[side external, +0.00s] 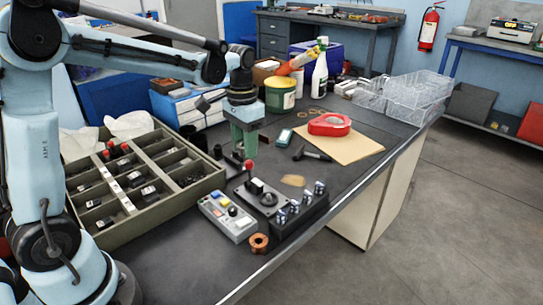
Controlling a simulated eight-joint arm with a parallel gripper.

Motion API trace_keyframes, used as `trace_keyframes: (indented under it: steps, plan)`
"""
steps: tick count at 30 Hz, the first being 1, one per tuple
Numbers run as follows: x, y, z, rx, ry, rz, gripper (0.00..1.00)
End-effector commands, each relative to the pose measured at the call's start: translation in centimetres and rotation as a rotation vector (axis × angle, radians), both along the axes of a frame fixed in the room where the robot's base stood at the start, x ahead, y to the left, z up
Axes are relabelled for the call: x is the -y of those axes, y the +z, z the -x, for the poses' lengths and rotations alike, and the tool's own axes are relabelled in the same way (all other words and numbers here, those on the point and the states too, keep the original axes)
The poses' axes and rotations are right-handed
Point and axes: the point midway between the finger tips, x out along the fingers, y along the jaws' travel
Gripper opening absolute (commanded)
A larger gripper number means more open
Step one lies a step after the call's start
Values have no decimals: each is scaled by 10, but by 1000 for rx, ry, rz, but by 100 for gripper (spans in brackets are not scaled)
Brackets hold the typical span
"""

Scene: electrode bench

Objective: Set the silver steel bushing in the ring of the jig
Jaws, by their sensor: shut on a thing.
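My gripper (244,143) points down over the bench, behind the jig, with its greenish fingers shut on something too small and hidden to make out. I cannot pick out the silver steel bushing for certain. What looks like the jig (243,194) is a grey plate with a red-knobbed lever and a dark round part (268,199), perhaps its ring. The red knob (249,165) shows just below the fingers; I cannot tell whether they touch. A black block (299,218) in front right holds several upright silver cylinders (294,206).
A compartment tray (150,215) with small parts lies left. A grey button box (228,218) and a copper ring (259,243) sit near the front edge. A tub (280,95) and bottle (319,77) stand behind.

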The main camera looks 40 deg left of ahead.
Motion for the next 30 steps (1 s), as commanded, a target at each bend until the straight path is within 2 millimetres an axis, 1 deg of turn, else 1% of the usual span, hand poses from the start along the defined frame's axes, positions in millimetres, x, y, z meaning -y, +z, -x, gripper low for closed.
trace_keyframes:
  steps: [2,9,12,17,24,30]
  plan:
    - [7,-3,-2,0,-3,0,6]
    - [56,-23,-10,2,-6,0,6]
    - [67,-29,-11,2,-3,0,6]
    - [70,-39,-11,2,1,0,6]
    - [69,-60,-11,2,1,0,6]
    - [69,-74,-11,2,0,0,6]
